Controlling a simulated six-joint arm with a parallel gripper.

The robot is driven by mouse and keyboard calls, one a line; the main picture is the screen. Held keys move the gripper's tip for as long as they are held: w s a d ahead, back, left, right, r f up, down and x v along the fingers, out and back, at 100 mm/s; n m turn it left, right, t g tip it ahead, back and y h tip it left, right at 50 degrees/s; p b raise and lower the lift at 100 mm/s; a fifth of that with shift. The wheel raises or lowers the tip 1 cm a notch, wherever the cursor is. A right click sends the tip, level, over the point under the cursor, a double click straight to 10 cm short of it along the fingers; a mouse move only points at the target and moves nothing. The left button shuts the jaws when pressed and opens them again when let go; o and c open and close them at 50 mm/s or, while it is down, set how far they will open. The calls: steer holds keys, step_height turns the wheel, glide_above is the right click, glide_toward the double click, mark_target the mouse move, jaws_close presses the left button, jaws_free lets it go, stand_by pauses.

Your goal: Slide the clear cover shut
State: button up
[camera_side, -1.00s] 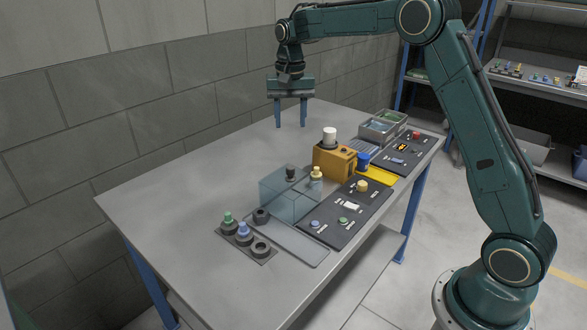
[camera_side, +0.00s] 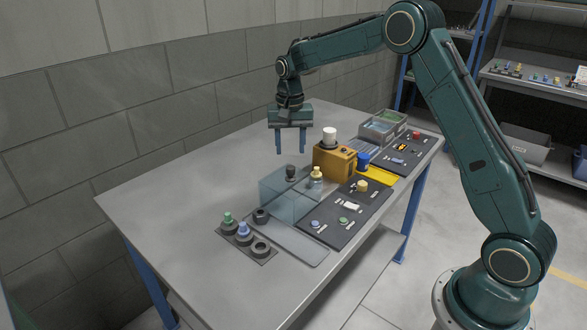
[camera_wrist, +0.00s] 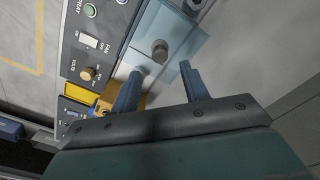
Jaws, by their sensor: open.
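The clear cover (camera_side: 282,198) is a see-through bluish box on the grey table, standing on the far part of a pale flat plate (camera_side: 290,240). A dark round knob (camera_side: 291,172) stands on its top; the knob also shows in the wrist view (camera_wrist: 160,49). A bottle with a yellow cap (camera_side: 316,178) is at the cover's right side. My gripper (camera_side: 290,153) is open and empty, fingers pointing down, above and behind the knob. In the wrist view the two blue fingers (camera_wrist: 158,80) stand apart, with the knob ahead between them.
A dark control panel (camera_side: 345,212) lies right of the cover. An orange box with a white cylinder (camera_side: 333,160) stands behind it, near a blue cup (camera_side: 363,161). A holder with several dark rings and capped bottles (camera_side: 246,241) is at the front. The table's left side is clear.

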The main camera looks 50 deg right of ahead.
mark_target(290, 167)
steer(key=shift+f, duration=3.15)
jaws_close()
